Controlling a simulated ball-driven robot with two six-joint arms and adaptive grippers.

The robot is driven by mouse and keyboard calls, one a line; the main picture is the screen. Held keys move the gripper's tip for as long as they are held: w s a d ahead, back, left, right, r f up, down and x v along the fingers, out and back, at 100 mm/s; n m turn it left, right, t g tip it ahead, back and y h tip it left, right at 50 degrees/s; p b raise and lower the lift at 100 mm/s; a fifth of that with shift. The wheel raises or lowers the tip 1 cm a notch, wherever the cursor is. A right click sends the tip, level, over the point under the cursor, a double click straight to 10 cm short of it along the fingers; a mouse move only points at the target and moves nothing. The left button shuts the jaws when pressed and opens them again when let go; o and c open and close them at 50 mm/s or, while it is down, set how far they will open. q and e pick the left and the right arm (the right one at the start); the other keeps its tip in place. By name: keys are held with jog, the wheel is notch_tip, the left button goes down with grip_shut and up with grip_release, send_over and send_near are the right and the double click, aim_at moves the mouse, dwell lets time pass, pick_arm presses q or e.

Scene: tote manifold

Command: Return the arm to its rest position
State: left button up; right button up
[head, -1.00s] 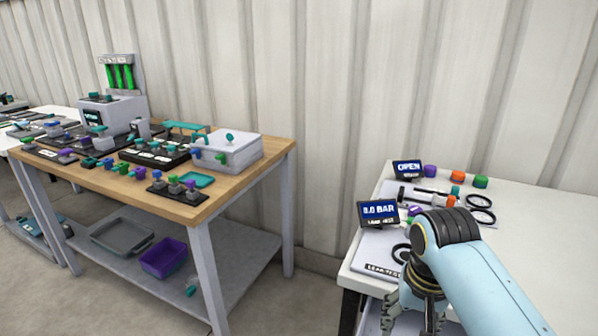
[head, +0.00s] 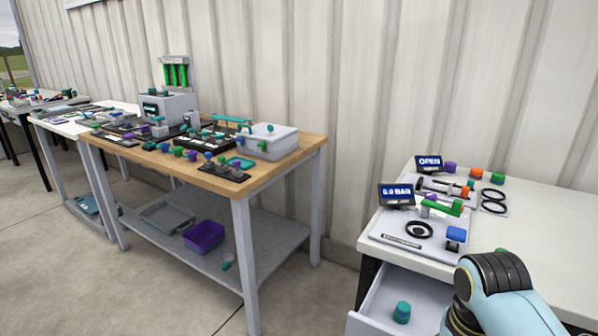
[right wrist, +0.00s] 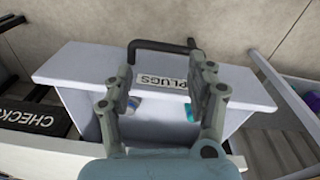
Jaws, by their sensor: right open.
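My right arm (head: 493,290) comes in from the lower right of the head view, beside the white table. Its gripper is below the picture there. In the right wrist view my right gripper (right wrist: 163,88) is open, with nothing between its fingers. It is over the open drawer (right wrist: 75,73), whose front carries a PLUGS label and a dark handle (right wrist: 150,45). My left gripper shows in neither view.
The drawer (head: 376,303) stands open under the white table (head: 550,215), with a teal plug (head: 402,312) inside. A leak-test fixture (head: 400,240) and screens sit on top. A wooden workbench (head: 270,165) stands left. Open floor lies between.

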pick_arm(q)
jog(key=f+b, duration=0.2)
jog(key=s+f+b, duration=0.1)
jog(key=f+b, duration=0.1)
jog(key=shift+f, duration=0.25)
pick_arm(e)
jog(key=s+d+f+n, duration=0.2)
jog(key=s+d+f, duration=0.1)
jog(key=s+f, duration=1.4)
jog(key=s+d+f+n, duration=0.2)
jog(key=s+d+f, duration=0.1)
jog(key=s+f, duration=1.4)
jog(key=s, duration=0.3)
jog(key=shift+s+d+f+n, duration=0.15)
jog(key=shift+s+d+n, duration=0.15)
jog(key=shift+s, duration=0.05)
jog(key=shift+c, duration=0.3)
